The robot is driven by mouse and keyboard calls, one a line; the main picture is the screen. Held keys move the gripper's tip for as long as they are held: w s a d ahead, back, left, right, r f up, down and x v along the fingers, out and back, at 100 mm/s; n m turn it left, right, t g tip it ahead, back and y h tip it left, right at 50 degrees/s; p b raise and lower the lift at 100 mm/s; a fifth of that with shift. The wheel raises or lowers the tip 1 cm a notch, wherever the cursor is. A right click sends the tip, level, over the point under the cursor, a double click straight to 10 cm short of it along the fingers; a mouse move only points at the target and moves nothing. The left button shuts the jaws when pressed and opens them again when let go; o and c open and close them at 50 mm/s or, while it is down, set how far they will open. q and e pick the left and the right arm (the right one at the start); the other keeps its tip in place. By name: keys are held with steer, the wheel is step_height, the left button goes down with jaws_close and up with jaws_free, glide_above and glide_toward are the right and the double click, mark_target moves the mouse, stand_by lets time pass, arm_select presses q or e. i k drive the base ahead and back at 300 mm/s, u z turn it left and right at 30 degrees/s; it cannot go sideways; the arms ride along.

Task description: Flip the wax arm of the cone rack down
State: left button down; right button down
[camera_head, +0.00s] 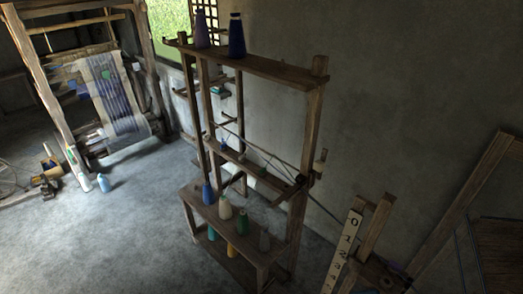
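The cone rack (307,125) is a tall wooden frame standing in the middle of the view. Yarn cones stand on its top shelf and lower shelves, among them a dark blue cone (237,36) and a purple one (201,30) on top. A thin dark rod or thread runs slantwise across the middle shelf to the right post. Neither of my grippers is in view.
A handloom (108,85) with striped cloth stands at the back left, with cones (103,182) on the floor near it. A wooden frame with a numbered board (343,250) stands at the front right. The grey floor (110,245) left of the rack is clear.

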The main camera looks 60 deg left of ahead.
mark_target(319, 166)
steer(key=u, duration=2)
